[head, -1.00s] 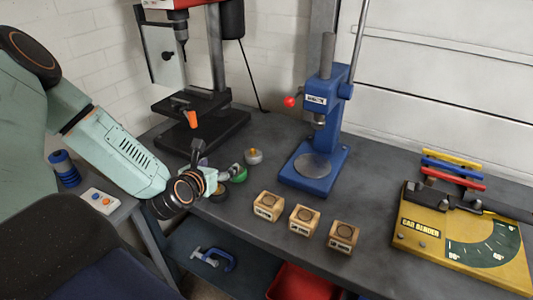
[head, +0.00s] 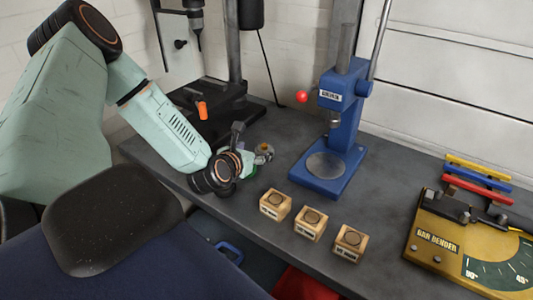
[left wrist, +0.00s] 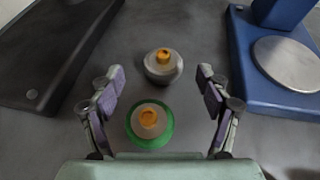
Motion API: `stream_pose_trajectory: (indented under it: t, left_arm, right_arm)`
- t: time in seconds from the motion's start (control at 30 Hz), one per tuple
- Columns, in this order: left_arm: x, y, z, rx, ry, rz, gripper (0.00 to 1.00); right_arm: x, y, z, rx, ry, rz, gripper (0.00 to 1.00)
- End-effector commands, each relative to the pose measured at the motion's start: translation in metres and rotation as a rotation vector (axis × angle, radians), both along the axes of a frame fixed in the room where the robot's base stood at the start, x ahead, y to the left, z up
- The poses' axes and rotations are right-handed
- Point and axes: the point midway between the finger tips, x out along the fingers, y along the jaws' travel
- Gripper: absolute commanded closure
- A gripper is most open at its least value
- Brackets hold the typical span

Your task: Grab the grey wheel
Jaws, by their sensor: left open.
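The grey wheel (left wrist: 163,66) has an orange knob on top and stands on the dark bench. In the head view the grey wheel (head: 264,150) shows just beyond my left gripper (head: 244,148), partly hidden. In the left wrist view my left gripper (left wrist: 160,78) is open and empty. Its purple-padded fingers stand left and right, with the grey wheel between and slightly beyond the tips. A green wheel (left wrist: 150,127) with an orange knob lies nearer the palm, also between the fingers. I cannot tell the fingers' height above the bench. My right gripper is not in view.
A blue press (head: 330,165) stands right of the wheels, and a drill press base (head: 215,115) stands left. Three wooden blocks (head: 310,225) line the bench's front edge. A yellow bar bender (head: 435,235) sits at far right. Bare bench lies behind the grey wheel.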

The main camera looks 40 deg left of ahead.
Motion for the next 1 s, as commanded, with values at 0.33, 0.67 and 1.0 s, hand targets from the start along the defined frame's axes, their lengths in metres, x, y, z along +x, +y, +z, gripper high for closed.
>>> stream_pose_trajectory:
  t: [0.33,0.67,1.0]
  left_arm:
    - [0.038,0.003,-0.013,0.007,0.000,-0.006,0.24]
    - [0.050,0.006,-0.017,0.001,-0.001,-0.004,0.24]
    - [0.049,0.006,-0.016,0.001,-0.001,-0.004,0.46]
  right_arm:
    - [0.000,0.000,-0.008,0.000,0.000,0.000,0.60]
    - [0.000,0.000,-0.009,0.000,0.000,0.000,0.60]
    - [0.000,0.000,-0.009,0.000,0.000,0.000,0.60]
